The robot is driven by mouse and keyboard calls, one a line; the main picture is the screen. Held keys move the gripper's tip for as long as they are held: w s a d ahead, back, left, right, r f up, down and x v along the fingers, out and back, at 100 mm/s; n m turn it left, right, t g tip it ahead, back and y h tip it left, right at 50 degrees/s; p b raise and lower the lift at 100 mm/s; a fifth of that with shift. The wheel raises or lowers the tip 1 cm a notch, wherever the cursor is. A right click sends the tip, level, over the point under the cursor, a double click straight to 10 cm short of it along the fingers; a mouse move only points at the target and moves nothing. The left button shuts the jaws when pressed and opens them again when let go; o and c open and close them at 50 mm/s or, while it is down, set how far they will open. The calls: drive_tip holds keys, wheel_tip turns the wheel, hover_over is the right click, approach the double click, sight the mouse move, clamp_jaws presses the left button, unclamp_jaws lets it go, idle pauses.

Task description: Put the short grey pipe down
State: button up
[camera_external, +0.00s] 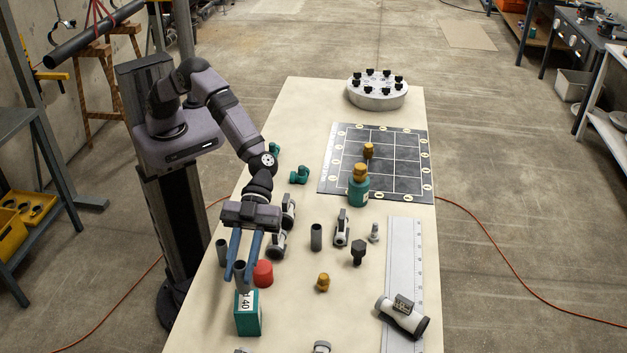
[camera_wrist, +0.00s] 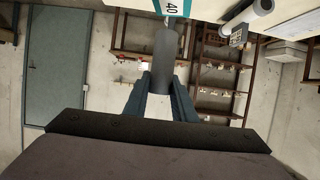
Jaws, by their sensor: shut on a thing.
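The short grey pipe (camera_external: 240,270) is upright between the two blue fingers of my gripper (camera_external: 240,276), in front of the red cap. In the wrist view the pipe (camera_wrist: 164,62) shows as a dark grey cylinder between the fingertips of my gripper (camera_wrist: 164,92). My gripper is shut on it. The fingers hide part of the pipe in the outside view, and I cannot tell whether its lower end touches the table (camera_external: 195,325). A teal box marked 40 (camera_external: 248,320) stands just in front of the pipe.
The red cap (camera_external: 263,272) is close on the right. Another grey pipe (camera_external: 222,252) stands behind left, and one (camera_external: 316,237) stands further right. A brass fitting (camera_external: 323,282) and white valves (camera_external: 342,229) lie around. A gridded dark board (camera_external: 394,182) is further back.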

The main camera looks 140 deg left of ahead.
sight(242, 279)
drive_tip(key=shift+f, duration=1.95)
drive_tip(key=shift+f, duration=0.1)
drive_tip(key=o, duration=1)
drive_tip(key=shift+s+a+r, duration=0.3)
drive_tip(key=shift+s+a, duration=0.1)
drive_tip(key=b+v, duration=0.1)
drive_tip(key=v, duration=1)
drive_tip(key=shift+f+b, duration=0.1)
drive_tip(key=shift+b, duration=0.2)
